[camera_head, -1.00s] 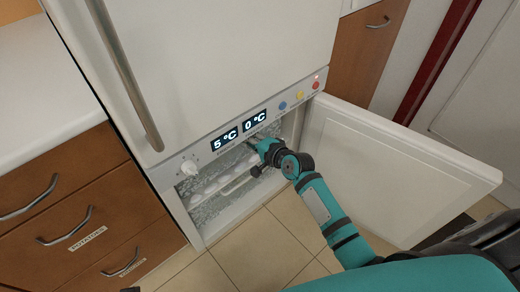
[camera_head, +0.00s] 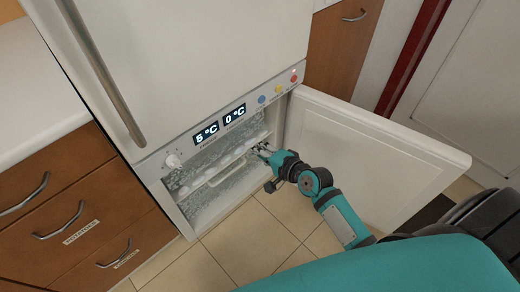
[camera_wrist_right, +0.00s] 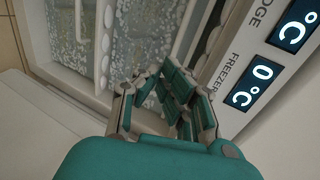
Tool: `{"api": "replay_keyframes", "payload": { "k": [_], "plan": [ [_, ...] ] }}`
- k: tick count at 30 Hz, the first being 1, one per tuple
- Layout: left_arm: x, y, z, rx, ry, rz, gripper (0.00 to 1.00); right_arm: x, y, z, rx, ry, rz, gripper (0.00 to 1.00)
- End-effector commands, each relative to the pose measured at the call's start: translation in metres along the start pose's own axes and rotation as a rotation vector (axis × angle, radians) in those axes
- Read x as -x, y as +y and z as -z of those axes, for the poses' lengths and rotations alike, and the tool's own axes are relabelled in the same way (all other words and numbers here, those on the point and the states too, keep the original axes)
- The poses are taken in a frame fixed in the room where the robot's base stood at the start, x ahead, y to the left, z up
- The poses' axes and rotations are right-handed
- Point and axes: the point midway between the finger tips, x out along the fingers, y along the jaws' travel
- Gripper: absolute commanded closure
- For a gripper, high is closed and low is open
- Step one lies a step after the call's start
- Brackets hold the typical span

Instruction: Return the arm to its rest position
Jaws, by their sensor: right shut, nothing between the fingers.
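My right gripper (camera_head: 262,152) is at the right side of the open freezer compartment (camera_head: 222,178), just in front of its opening. In the right wrist view the right gripper (camera_wrist_right: 165,95) has its fingers drawn together with nothing between them. The teal right arm reaches in from the lower right. My left gripper is in neither view.
The freezer door (camera_head: 375,145) stands open to the right of my arm. The white fridge door (camera_head: 200,60) above is closed. Wooden drawers (camera_head: 85,215) stand at left, below a white counter (camera_head: 35,110). Tiled floor (camera_head: 245,240) lies in front.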

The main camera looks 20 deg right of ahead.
Motion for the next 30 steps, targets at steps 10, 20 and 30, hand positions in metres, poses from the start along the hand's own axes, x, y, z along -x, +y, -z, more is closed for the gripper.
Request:
{"api": "replay_keyframes", "payload": {
  "k": [10,20,30],
  "plan": [
    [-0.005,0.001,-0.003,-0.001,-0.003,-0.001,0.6,0.008,0.008,-0.003,0.026,-0.005,-0.021,1.0],
    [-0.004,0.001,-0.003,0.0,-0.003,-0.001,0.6,0.049,0.17,-0.054,0.687,-0.211,-0.473,1.0],
    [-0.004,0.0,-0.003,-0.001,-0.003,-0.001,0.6,0.131,0.288,-0.084,1.241,-0.59,-0.815,1.0]
  ]
}}
